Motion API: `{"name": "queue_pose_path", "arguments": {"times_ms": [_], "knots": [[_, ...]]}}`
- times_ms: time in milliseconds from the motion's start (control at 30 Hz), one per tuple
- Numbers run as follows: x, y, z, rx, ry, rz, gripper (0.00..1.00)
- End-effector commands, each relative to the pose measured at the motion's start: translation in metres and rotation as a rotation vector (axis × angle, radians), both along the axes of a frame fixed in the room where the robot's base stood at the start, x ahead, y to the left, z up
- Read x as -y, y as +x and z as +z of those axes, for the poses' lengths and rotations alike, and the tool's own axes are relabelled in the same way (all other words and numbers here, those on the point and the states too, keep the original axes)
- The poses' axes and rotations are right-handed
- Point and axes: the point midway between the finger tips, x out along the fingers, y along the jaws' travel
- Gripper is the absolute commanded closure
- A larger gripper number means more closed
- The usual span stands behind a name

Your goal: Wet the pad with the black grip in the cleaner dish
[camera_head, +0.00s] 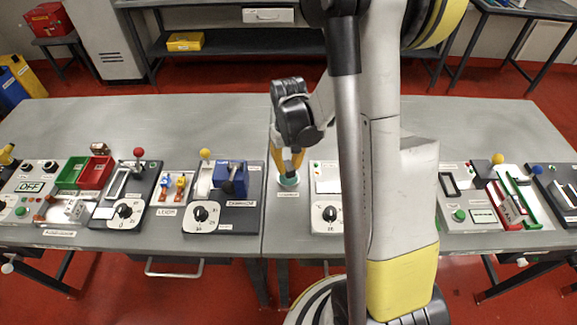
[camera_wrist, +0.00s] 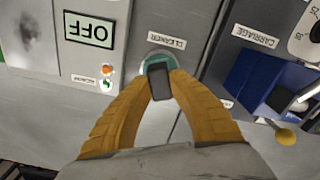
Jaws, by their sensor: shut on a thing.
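The cleaner dish (camera_head: 288,182) is a small round teal dish on the grey table, near the middle of the head view. In the wrist view the dish (camera_wrist: 150,59) shows a pale rim, beside an upside-down CLEANER label (camera_wrist: 167,40). My gripper (camera_head: 291,168) points down over the dish. In the wrist view its yellow fingers are shut on the black grip (camera_wrist: 159,84), which covers part of the dish. The pad under the grip is hidden. I cannot tell whether it touches the dish.
A carriage panel (camera_head: 240,200) with a dial and blue block stands left of the dish. Another dial panel (camera_head: 325,212) stands close on the right. The table behind the dish (camera_head: 225,115) is clear. More panels line the front edge.

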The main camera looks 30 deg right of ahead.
Motion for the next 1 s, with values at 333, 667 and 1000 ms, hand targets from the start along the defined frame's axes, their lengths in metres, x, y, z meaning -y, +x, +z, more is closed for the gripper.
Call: {"name": "queue_pose_path", "arguments": {"times_ms": [333,667,1000], "knots": [[0.0,0.0,0.034,0.0,0.0,0.0,1.0],[0.0,0.0,0.052,0.0,0.0,0.0,1.0],[0.0,0.0,0.051,0.0,0.0,0.0,1.0]]}}
